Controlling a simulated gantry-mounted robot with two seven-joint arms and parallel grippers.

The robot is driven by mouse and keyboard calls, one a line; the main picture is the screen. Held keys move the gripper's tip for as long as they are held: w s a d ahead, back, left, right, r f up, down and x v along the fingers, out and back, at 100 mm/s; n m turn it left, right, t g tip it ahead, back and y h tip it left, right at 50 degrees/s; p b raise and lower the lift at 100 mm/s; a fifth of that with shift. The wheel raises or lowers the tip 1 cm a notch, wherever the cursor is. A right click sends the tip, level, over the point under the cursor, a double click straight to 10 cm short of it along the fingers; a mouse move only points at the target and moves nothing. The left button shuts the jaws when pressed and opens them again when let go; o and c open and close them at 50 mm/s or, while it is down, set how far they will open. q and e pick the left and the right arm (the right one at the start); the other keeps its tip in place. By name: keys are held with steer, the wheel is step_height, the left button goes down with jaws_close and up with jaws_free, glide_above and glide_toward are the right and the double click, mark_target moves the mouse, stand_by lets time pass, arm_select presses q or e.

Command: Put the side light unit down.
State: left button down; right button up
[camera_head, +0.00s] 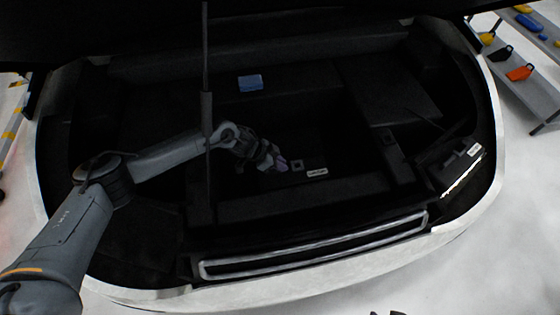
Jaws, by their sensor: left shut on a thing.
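My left gripper (274,163) reaches into the dark car trunk and is shut on the side light unit. That unit is a dark piece with a small square mark and a white label (317,173), low in the middle of the trunk. Its outline blends into the black lining, so I cannot tell whether it touches the floor. A similar dark unit (447,172) with a white label and a bright strip sits at the trunk's right side. Small dark tips at the bottom edge may be my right gripper (388,313); their state is unclear.
A long light bar with a pale frame (320,248) lies along the trunk's front edge. A blue block (250,83) is at the back. The white body rim (490,115) surrounds the trunk. A shelf (535,88) with coloured tools stands at far right.

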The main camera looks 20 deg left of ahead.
arm_select(q)
steer(key=shift+d+f, duration=0.15)
steer(key=shift+f, duration=0.6)
steer(key=c, duration=1.5)
jaws_free()
steer(key=shift+f, duration=0.2)
steer(key=shift+c, duration=0.2)
steer(key=o, duration=0.4)
steer(key=shift+o, duration=0.2)
steer(key=shift+a+r, duration=0.15)
steer(key=shift+a, duration=0.05)
steer(key=p+v, duration=0.3)
steer(key=v, duration=0.8)
steer(key=shift+s+a+r, duration=0.15)
steer(key=shift+a+r, duration=0.1)
steer(key=shift+r, duration=0.05)
